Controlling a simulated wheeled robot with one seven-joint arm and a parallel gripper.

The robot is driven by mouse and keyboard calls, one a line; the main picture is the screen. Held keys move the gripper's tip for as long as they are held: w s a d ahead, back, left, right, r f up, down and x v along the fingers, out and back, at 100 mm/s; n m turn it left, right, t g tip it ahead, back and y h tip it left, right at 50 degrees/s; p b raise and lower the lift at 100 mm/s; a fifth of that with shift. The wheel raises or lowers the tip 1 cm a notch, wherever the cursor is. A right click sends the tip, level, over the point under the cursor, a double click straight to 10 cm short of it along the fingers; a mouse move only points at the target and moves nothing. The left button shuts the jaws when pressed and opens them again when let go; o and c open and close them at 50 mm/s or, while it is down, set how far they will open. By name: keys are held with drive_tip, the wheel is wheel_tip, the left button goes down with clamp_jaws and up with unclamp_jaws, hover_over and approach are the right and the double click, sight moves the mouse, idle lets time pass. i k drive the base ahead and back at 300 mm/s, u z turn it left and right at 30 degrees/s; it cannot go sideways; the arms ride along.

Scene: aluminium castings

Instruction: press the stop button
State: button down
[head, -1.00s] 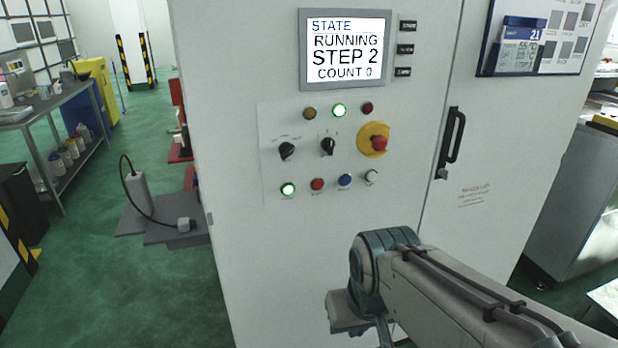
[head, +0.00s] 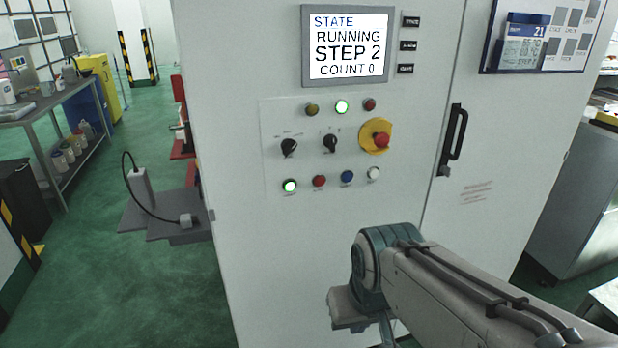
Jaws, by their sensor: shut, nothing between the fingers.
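The control panel (head: 274,122) is on the front of a white cabinet. Its lower row holds a lit green button (head: 290,186), a red button (head: 319,181), a blue button (head: 347,177) and a white button (head: 373,173). The labels under them are too small to read. A red mushroom button (head: 381,140) on a yellow disc (head: 367,129) sits above right. The screen (head: 347,45) reads STATE RUNNING, STEP 2, COUNT 0. My arm reaches in from the lower right, below the panel and apart from the buttons. My gripper's fingers are not visible.
Two black selector knobs (head: 289,147) and three lamps are above the button row; the middle lamp (head: 342,106) is lit green. A black door handle (head: 452,140) sticks out right of the panel.

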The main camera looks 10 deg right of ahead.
sight(319, 180)
drive_tip(key=z, duration=1.9)
drive_tip(key=k, duration=0.7)
drive_tip(key=u, duration=0.9)
drive_tip(key=i, duration=0.5)
drive_tip(key=u, duration=0.05)
